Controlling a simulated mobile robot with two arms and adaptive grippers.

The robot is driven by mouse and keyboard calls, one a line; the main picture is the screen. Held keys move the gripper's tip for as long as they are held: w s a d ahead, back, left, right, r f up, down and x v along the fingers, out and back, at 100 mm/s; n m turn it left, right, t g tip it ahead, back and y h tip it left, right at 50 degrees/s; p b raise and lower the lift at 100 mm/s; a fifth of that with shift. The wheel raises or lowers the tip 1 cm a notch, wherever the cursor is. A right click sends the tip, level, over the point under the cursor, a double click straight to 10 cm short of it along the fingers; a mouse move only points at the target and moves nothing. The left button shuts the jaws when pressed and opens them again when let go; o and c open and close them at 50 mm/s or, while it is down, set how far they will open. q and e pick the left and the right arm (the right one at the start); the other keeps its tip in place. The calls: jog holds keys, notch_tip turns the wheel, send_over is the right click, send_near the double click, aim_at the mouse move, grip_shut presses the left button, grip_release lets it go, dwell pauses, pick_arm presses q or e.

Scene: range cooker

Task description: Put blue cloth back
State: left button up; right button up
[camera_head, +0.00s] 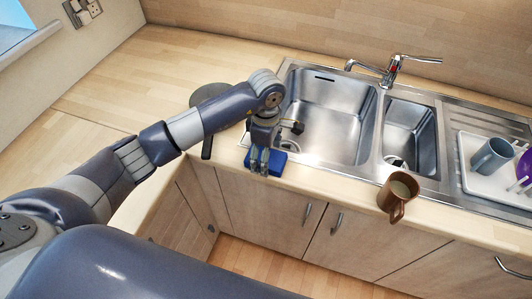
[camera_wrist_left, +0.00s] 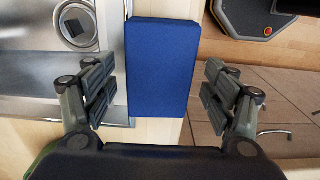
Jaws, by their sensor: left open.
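The blue cloth (camera_wrist_left: 159,68) shows as a flat rectangular block in the left wrist view. It lies on the wooden counter beside the sink, between the two spread fingers of my left gripper (camera_wrist_left: 160,100). The fingers stand apart from it on both sides. In the head view, my left gripper (camera_head: 262,160) points down over the blue cloth (camera_head: 278,162) at the counter's front edge and hides part of it. My right gripper is not in view.
The sink (camera_head: 330,115) with a tap (camera_head: 392,68) lies just behind. A brown mug (camera_head: 397,192) stands on the counter's front edge to the right. A grey mug (camera_head: 492,155) sits on a white rack (camera_head: 478,182). A dark pan (camera_head: 207,140) is left of my gripper.

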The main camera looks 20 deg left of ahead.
pick_arm(q)
jog(key=shift+w+r+b, duration=0.1)
jog(key=shift+r+b, duration=0.75)
notch_tip(320, 180, up, 10)
jog(key=b, duration=0.3)
jog(key=shift+r, duration=0.25)
jog(key=shift+s+f, duration=0.1)
jog(key=shift+s, duration=0.1)
